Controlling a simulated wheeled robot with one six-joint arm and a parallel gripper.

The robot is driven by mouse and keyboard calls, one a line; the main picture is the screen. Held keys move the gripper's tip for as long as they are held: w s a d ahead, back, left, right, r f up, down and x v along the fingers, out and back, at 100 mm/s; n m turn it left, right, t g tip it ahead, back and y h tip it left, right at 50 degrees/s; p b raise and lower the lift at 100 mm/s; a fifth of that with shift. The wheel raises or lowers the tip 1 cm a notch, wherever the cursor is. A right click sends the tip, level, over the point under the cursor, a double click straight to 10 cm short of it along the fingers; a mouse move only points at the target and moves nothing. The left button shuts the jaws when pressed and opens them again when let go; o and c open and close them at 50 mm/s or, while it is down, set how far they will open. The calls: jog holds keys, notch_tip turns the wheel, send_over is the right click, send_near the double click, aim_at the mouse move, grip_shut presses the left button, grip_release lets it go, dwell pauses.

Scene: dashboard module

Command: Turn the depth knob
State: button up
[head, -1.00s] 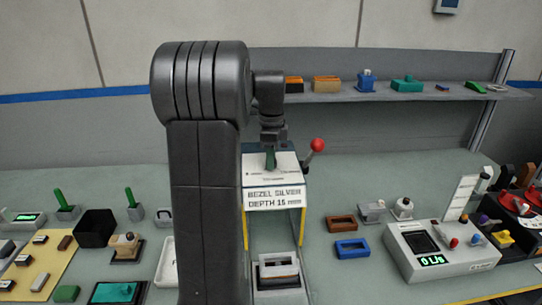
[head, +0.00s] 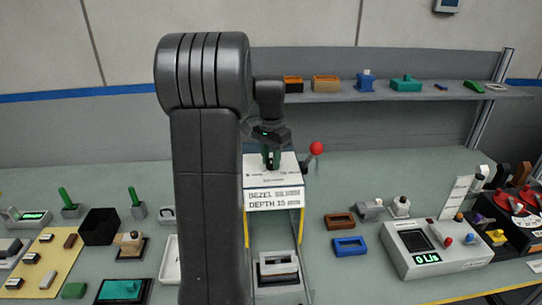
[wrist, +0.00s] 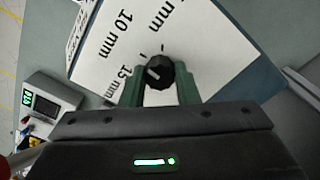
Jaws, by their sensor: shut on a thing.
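The depth knob (wrist: 159,72) is a small black ribbed knob with a white pointer line, on a white dial plate (wrist: 100,50) in the wrist view. The plate carries printed marks including 10 mm and 15 mm. The pointer lies toward the left, on the 15 mm side. My gripper (wrist: 162,88) has its two green fingers on either side of the knob and is shut on it. In the head view my gripper (head: 271,160) reaches down to the top of the white press station (head: 255,180). Its front sign (head: 274,198) reads BEZEL SILVER, DEPTH 15 mm. My arm hides the station's left side.
A red-ball lever (head: 316,149) stands close at the station's right. Brown (head: 340,221) and blue (head: 350,246) bezels lie to the right, near a grey tester (head: 440,248). A shelf (head: 400,96) with several parts runs behind.

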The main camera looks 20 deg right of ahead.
aim_at(271, 160)
jog(key=n, duration=1.2)
jog(key=shift+n, duration=0.3)
dwell(0.4)
jog(key=o, duration=1)
jog(key=shift+r, duration=0.15)
notch_tip(271, 160, up, 14)
jog(key=shift+f+b, duration=0.2)
jog(key=shift+b, duration=0.45)
